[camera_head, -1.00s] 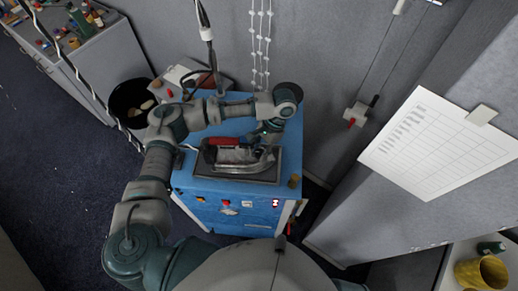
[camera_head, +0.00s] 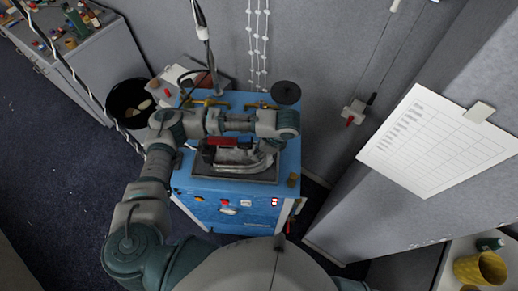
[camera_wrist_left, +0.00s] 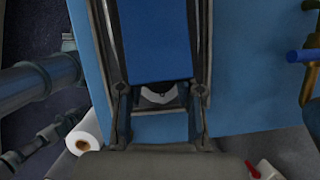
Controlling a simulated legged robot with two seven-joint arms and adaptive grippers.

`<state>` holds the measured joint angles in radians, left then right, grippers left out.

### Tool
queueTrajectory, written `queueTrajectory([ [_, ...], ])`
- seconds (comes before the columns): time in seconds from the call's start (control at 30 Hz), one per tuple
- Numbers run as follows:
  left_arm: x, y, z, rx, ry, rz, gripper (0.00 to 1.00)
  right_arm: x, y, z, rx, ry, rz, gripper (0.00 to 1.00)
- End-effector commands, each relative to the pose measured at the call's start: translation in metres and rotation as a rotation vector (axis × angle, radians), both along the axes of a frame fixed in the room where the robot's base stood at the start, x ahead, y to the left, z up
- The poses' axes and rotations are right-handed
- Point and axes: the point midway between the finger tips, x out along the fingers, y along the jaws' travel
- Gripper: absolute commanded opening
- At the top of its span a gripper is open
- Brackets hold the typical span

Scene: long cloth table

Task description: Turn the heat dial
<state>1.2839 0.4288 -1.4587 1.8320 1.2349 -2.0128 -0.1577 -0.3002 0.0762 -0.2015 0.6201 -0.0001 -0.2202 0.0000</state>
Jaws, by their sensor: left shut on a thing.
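A blue station (camera_head: 250,215) carries a steam iron with a red handle (camera_head: 222,141) on a dark pad. Its front panel has a small white knob (camera_head: 228,211) beside a red button; I cannot tell whether this is the heat dial. My left gripper (camera_head: 270,143) is over the right end of the iron, mostly hidden below its own wrist. In the left wrist view its two fingers (camera_wrist_left: 157,45) stand apart, with a dark blue surface between them. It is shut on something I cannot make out. My right gripper is not in view.
Brass valves (camera_head: 205,102) stand on the station's rear top; one with a blue handle (camera_wrist_left: 305,55) shows in the wrist view. A black bin (camera_head: 130,105) is at the left. Cords hang behind. Grey walls close off the back and right.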

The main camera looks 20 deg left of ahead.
Motion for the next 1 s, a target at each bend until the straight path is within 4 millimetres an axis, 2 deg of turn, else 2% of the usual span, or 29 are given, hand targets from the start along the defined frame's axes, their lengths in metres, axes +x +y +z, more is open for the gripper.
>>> queueTrajectory([
  [0.2, -0.0028, 0.0006, -0.0005, 0.000, 0.003, -0.184, 0.01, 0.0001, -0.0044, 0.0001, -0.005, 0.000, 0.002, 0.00],
  [0.5, -0.0035, 0.0008, -0.0004, 0.000, 0.002, -0.362, 0.01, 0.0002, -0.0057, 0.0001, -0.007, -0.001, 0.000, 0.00],
  [1.0, -0.0040, 0.0012, -0.0005, -0.001, 0.003, -0.441, 0.01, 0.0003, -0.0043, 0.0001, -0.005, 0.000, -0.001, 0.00],
])
